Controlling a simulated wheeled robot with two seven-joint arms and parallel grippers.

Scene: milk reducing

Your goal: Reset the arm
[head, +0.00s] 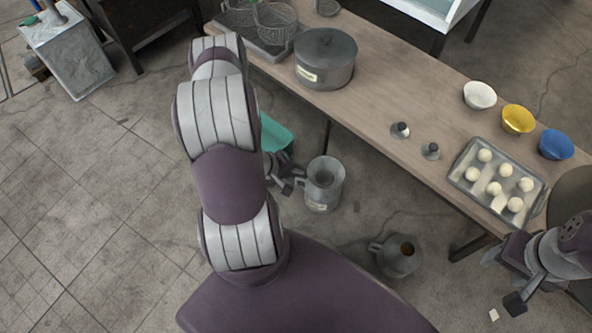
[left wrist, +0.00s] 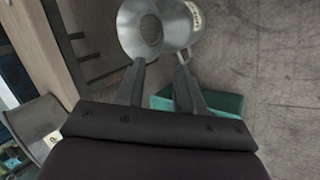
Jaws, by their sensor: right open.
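My left arm crosses the left-centre of the head view. My left gripper (head: 284,178) is beside the handle side of a grey metal milk jug (head: 325,186). In the left wrist view, its two dark fingers (left wrist: 160,62) stand apart with a gap between them and nothing clearly held. The jug (left wrist: 168,28) shows just beyond the tips; whether they touch it I cannot tell. My right gripper (head: 502,280) is open and empty at the lower right of the head view, off the table's front edge.
A second jug (head: 399,257) stands on the floor. A teal crate (head: 276,134) is behind my left gripper. The wooden table (head: 380,105) bears a pot (head: 325,60), three bowls, and a tray (head: 471,190) of pale balls. The floor at left is mostly clear.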

